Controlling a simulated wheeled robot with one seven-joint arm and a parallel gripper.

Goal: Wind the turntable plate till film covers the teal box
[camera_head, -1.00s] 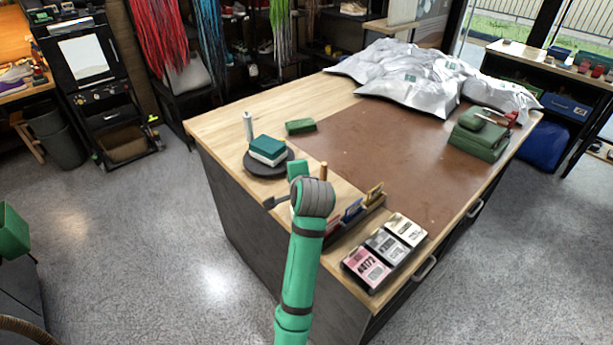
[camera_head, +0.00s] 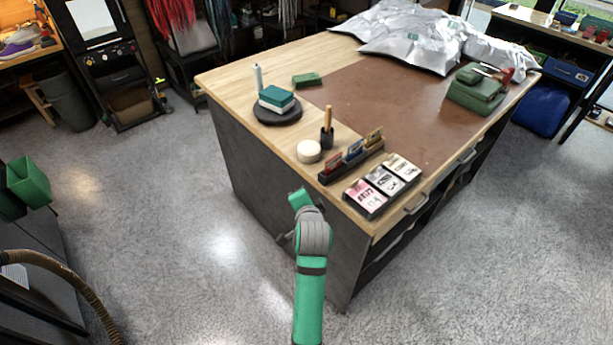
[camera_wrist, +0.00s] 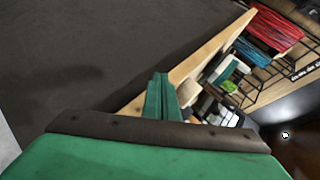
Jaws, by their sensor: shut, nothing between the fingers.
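The turntable plate (camera_head: 290,120) is a dark round disc on the wooden worktop, near its left corner. The teal box (camera_head: 277,95) sits on the plate, on a white layer. A white upright roll (camera_head: 257,77), which looks like the film, stands at the back edge of the plate. I cannot make out any film on the teal box. My gripper (camera_wrist: 162,92) is shut and empty in the wrist view, facing the dark cabinet side. In the head view my arm hangs in front of the cabinet, below the worktop edge and apart from the plate; its fingers are not clear there.
A green block (camera_head: 307,79) lies behind the plate. A round cream tub (camera_head: 308,151), a dark holder with a wooden handle (camera_head: 327,130) and a card rack (camera_head: 351,161) stand to its front right. Floor left of the cabinet (camera_head: 275,205) is free.

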